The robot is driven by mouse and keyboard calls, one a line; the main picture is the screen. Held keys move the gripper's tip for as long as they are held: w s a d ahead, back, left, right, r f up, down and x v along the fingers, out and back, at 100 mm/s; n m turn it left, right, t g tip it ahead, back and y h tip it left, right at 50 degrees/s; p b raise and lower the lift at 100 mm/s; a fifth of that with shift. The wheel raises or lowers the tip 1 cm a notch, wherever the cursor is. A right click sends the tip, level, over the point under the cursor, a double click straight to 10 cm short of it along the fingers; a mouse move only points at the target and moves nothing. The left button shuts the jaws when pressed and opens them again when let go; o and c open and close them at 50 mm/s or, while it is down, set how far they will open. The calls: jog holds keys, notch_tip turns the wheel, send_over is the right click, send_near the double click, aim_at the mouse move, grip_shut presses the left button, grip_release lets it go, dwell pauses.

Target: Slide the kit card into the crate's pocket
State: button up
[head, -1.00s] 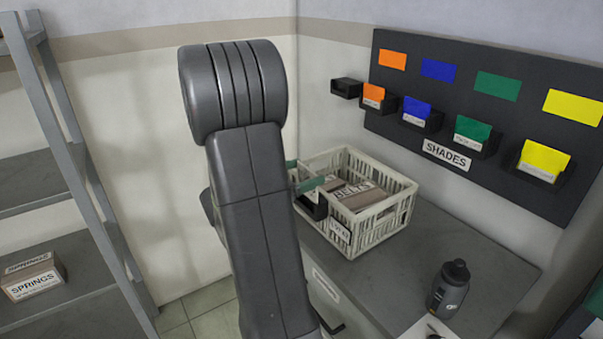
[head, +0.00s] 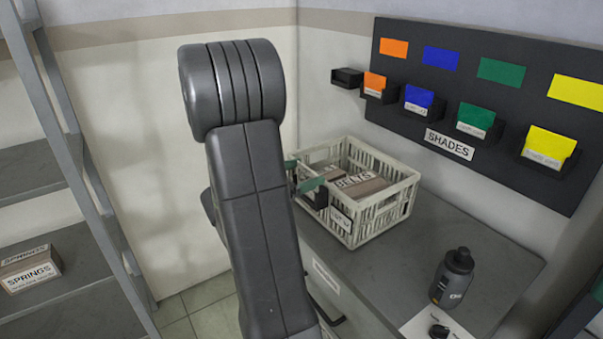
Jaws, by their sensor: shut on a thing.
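The pale slatted crate (head: 383,222) stands on the grey worktop, to the right of my raised arm. A small black pocket (head: 318,199) sits at the crate's left front wall. A dark green flat piece (head: 312,184), which looks like the kit card, is tilted just above the pocket's mouth. I cannot tell whether its lower edge is inside. Another small green bit (head: 290,163) shows at the arm's edge; I cannot tell what it is. My gripper is hidden behind my own arm, so its hold is not visible.
Brown boxes (head: 362,189) lie in the crate. A dark bottle (head: 453,278) stands at the worktop's right front, beside a white sheet (head: 425,325). A black board (head: 490,85) with coloured cards in holders hangs behind. A shelf rack (head: 75,130) stands at left.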

jog(key=shift+f, duration=0.1)
dwell(0.3)
jog(key=shift+f+b, duration=0.3)
dwell(0.4)
jog(key=o, duration=0.9)
jog(key=shift+a, duration=0.1)
jog(key=b+v, duration=0.1)
jog(key=v, duration=1.2)
jog(key=shift+s+a, duration=0.2)
jog(key=shift+a, duration=0.1)
